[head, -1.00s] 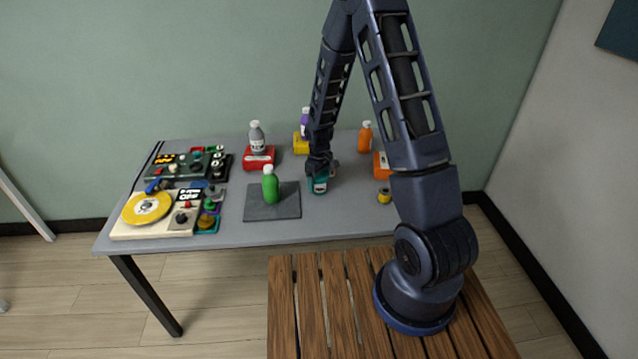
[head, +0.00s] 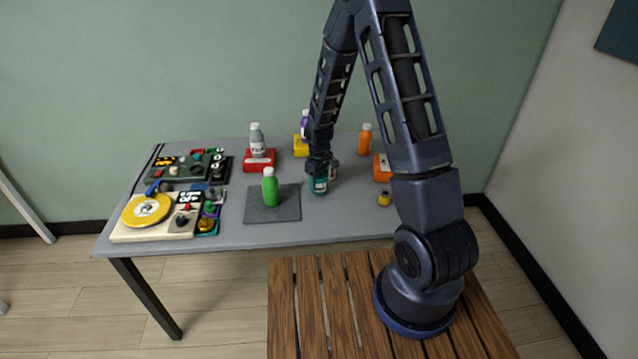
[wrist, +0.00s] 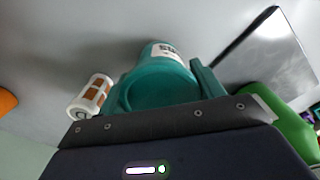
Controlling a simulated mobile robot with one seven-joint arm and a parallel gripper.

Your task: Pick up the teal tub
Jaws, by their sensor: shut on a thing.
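The teal tub (head: 319,184) is upright on the grey table in the head view, just right of the dark mat. In the wrist view the tub (wrist: 162,80) sits between the jaws, with a white label on its side. My gripper (head: 319,168) is shut on the tub from above. Its fingers also show in the wrist view (wrist: 160,92), one on each side of the tub. The gripper hides the top of the tub in the head view. I cannot tell whether the tub's base touches the table.
A green bottle (head: 270,188) stands on the dark mat (head: 262,213), left of the tub. A small white and brown container (wrist: 91,96) is close beside the jaws. An orange bottle (head: 365,139) and a yellow roll (head: 384,198) are to the right. The table (head: 340,222) is clear in front.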

